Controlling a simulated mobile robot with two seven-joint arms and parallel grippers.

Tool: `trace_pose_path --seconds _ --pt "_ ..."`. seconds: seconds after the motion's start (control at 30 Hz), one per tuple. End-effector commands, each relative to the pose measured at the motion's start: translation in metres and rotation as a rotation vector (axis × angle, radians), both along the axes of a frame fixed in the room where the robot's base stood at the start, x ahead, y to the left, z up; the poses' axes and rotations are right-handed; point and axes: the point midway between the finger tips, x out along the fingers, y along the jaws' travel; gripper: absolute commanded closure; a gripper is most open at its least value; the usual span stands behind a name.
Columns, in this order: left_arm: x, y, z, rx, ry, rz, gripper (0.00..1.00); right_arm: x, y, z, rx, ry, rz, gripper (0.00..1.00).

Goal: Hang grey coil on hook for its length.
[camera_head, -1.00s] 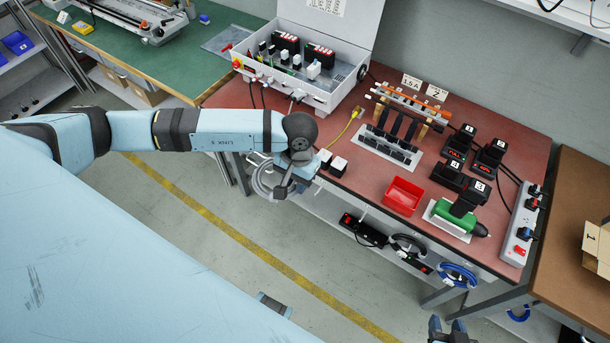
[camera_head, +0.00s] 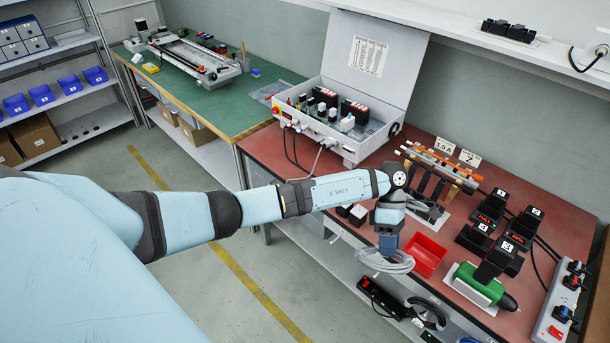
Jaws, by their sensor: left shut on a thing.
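My left gripper (camera_head: 388,243) is shut on the grey coil (camera_head: 386,263), a loop of pale cable. It holds the coil at the front edge of the red-topped bench (camera_head: 345,253), left of the red bin. The coil hangs tilted below the jaws. A bit of a blue coil (camera_head: 468,340) shows at the bottom edge. The hooks are too small or hidden to make out. My right gripper is out of view.
A power strip (camera_head: 368,290) is below the bench top. The floor in front is clear.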

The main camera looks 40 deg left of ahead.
Motion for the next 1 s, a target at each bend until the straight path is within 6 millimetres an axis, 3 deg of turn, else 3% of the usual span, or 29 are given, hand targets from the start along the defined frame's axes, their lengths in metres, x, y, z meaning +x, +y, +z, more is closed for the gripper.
trace_pose_path --seconds 0.03,0.2,0.37,0.5,0.73,1.0 --pt "0.006 0.008 -0.017 -0.031 0.047 0.173 1.0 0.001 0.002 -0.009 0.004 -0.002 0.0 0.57" --pt "0.024 0.038 -0.05 -0.177 0.151 0.762 1.0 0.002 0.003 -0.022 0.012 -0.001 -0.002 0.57" --pt "0.031 0.073 -0.088 -0.334 0.178 1.19 1.0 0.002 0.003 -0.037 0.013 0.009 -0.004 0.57" --pt "0.026 0.111 -0.137 -0.491 0.161 1.527 1.0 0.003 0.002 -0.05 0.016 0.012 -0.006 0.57" --pt "-0.002 0.171 -0.217 -0.722 0.067 1.92 1.0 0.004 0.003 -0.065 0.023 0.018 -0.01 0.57" --pt "-0.039 0.212 -0.277 -0.861 -0.038 2.123 1.0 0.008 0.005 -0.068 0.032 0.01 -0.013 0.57"
